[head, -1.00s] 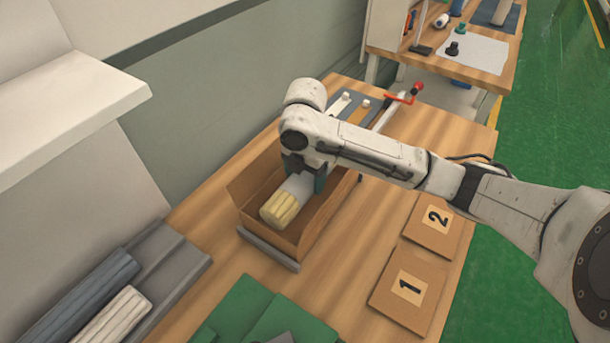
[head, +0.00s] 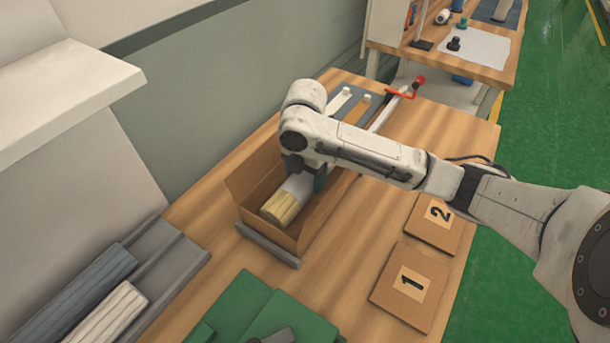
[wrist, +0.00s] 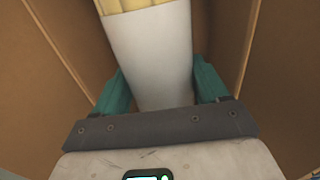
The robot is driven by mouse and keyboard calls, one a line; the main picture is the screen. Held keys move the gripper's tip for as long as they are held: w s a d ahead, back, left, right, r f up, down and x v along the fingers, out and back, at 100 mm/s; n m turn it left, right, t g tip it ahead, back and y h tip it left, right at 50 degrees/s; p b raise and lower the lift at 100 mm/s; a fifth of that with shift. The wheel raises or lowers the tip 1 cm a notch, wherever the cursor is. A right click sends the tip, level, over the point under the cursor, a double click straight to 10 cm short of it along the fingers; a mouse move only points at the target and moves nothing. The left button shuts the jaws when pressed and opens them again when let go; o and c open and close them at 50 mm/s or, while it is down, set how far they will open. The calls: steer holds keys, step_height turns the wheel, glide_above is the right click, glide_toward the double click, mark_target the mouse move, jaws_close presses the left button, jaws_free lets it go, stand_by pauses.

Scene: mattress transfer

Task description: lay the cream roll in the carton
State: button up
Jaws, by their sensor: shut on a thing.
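The cream roll (head: 281,207) has a pale yellow ribbed end and a white band around its middle. It lies lengthwise inside the open brown carton (head: 310,228), between the long walls. My gripper (head: 304,178) reaches down into the carton and is shut on the roll's white band. In the wrist view the teal fingers of my gripper (wrist: 165,88) stand on both sides of the white-banded roll (wrist: 150,45), with carton walls (wrist: 55,50) left and right. Whether the roll touches the carton floor is hidden.
A grey strip (head: 268,246) lies along the carton's near end. A grey tray (head: 170,262) with a blue-grey roll (head: 85,295) and a whitish roll (head: 112,315) is at lower left. Green pieces (head: 240,305) lie in front.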

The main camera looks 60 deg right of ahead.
steer(key=shift+f+b, duration=1.6)
steer(key=shift+f, duration=0.6)
steer(key=o, duration=1.3)
step_height(320, 180, up, 11)
steer(key=shift+f+p, duration=0.1)
steer(key=shift+p, duration=0.35)
